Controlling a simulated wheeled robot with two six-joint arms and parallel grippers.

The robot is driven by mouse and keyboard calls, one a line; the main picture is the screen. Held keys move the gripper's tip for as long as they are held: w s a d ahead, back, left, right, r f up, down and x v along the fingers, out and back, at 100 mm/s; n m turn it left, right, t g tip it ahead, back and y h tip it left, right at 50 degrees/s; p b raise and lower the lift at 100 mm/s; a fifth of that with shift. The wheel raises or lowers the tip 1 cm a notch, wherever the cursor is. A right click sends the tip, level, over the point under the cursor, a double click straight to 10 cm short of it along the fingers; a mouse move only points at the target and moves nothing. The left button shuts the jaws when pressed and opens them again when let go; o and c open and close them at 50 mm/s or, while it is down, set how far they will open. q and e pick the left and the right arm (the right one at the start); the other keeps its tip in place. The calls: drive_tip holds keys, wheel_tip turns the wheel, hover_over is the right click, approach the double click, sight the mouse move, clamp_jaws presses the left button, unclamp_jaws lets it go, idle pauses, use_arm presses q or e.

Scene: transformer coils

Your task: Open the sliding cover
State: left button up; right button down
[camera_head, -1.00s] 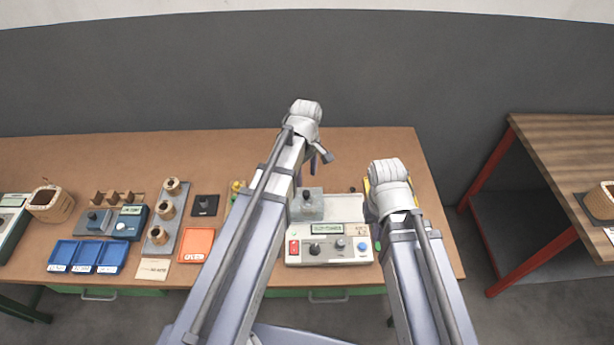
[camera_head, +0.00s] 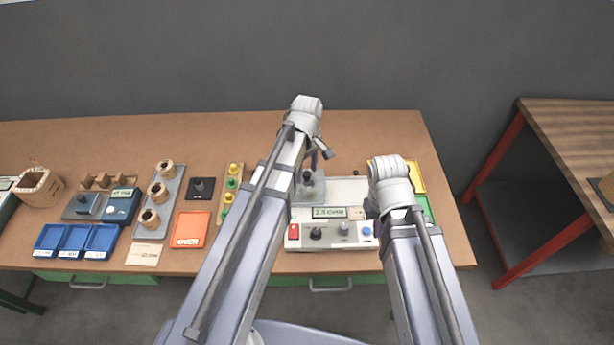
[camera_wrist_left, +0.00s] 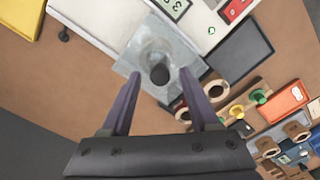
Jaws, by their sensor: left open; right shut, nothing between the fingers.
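The sliding cover (camera_head: 317,193) is a clear grey plate with a dark knob (camera_head: 308,178), on the back left of the white tester (camera_head: 300,243). In the left wrist view the cover (camera_wrist_left: 150,47) lies straight ahead, with its round black knob (camera_wrist_left: 160,74) between the fingertips, seen from above. My left gripper (camera_wrist_left: 160,76) is open, one finger on each side of the knob. I see no contact, and the exact height gap cannot be told. In the head view my left gripper (camera_head: 319,161) is just above the knob. My right gripper (camera_head: 371,208) is shut and empty at the tester's right side, mostly hidden by its wrist.
An orange tray (camera_head: 191,229), a strip of coloured knobs (camera_head: 229,200) and a rack of coils (camera_head: 150,233) stand left of the tester. A yellow tray (camera_head: 416,174) and a green tray (camera_head: 428,209) are at its right. The table behind is clear.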

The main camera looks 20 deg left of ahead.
use_arm(q)
drive_tip(key=shift+f, duration=0.1)
drive_tip(key=shift+c, duration=0.4)
clamp_jaws()
idle(1.0)
